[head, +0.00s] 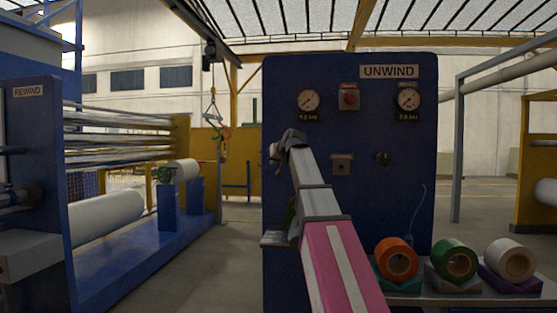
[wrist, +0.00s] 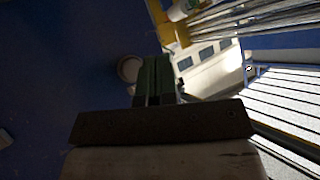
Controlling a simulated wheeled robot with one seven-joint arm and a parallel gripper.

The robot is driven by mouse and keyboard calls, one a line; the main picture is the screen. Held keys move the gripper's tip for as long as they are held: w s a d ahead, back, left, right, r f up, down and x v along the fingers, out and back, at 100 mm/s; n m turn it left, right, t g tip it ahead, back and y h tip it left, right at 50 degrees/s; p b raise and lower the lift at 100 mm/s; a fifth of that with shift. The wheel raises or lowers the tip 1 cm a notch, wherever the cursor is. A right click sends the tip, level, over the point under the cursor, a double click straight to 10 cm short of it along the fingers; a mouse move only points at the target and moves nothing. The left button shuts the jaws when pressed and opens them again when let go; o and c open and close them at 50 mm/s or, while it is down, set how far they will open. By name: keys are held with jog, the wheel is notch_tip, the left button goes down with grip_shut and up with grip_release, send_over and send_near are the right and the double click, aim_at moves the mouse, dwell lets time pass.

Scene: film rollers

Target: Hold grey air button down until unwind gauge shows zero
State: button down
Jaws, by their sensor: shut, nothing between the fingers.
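The blue unwind panel (head: 310,75) stands ahead in the head view. It carries a left gauge (head: 308,101) and a right gauge (head: 409,99), each with a small readout too small to read surely. In the wrist view my gripper (wrist: 154,62) is shut and empty. A pale round disc (wrist: 130,68) on a blue surface lies just left of the fingertips; I cannot tell whether it is the grey air button or whether they touch.
A red switch (head: 348,97) sits between the gauges. Orange (head: 397,259), green (head: 455,259) and white (head: 510,259) rolls rest on a low shelf at the right. The blue rewind machine (head: 40,160) with rollers stands at the left. Open floor lies between.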

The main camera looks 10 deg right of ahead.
jog(key=shift+w, duration=0.15)
jog(key=w+d, duration=0.2)
jog(key=w, duration=0.6)
jog(key=shift+d, duration=0.4)
jog(key=shift+w, duration=0.2)
dwell(1.8)
jog(key=shift+w+d, duration=0.1)
jog(key=shift+w, duration=0.15)
jog(key=shift+w+d, duration=0.2)
jog(key=shift+w, duration=0.3)
dwell(3.9)
